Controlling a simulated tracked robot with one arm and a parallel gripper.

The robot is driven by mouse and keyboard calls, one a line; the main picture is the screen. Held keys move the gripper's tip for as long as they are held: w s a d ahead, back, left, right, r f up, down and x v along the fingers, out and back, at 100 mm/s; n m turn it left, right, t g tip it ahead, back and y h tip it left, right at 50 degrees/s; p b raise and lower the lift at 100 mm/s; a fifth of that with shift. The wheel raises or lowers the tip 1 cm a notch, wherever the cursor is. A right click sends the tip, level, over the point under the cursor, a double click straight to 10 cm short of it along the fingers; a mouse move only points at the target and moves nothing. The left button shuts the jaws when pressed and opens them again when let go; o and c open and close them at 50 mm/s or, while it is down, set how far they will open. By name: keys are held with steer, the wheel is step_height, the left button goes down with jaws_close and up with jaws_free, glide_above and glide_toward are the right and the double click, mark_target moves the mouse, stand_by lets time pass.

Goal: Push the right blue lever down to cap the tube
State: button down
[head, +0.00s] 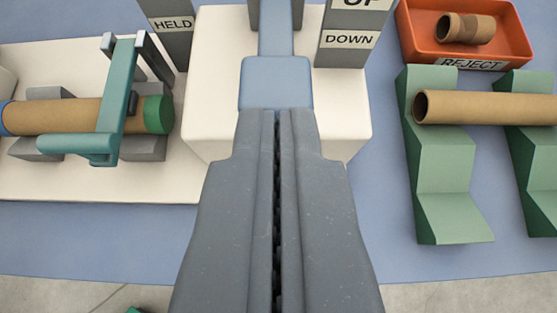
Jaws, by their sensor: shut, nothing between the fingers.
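The blue lever (276,82) is in the middle of the head view, with a narrow arm running up between two posts and a wide block at its near end. My gripper (278,112) is shut and empty. Its tips overlap the near edge of the lever's block; I cannot tell whether they touch it. A brown tube (65,116) lies at the left in grey cradles under a teal clamp (116,100). The tube has a green end (158,114) on the right and a blue end (4,118) on the left, cut by the picture edge.
A sign reading DOWN (348,40) stands right of the lever, and one reading HELD (172,24) stands left. At the right, another brown tube (485,107) lies on green stands (440,160). Behind it is an orange REJECT tray (415,30) holding a short tube (465,28).

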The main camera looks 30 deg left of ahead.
steer(key=shift+r+v, duration=0.2)
steer(key=shift+v, duration=2.3)
steer(key=shift+w+a, duration=0.15)
steer(key=s+a+r+m+t+h, duration=0.2)
steer(key=s+a+r, duration=0.1)
steer(key=s+r, duration=0.6)
steer(key=s+a+r+m+t+h, duration=0.2)
steer(key=s+a+r, duration=0.2)
steer(key=s+r, duration=0.6)
steer(key=s+a+r+m+t+h, duration=0.1)
steer(key=s+a+r, duration=0.3)
steer(key=s+r, duration=0.6)
step_height(320, 180, up, 4)
steer(key=shift+s+f+m+t+h, duration=0.2)
steer(key=shift+m+t+h, duration=0.2)
steer(key=shift+m, duration=0.2)
steer(key=shift+a, duration=0.1)
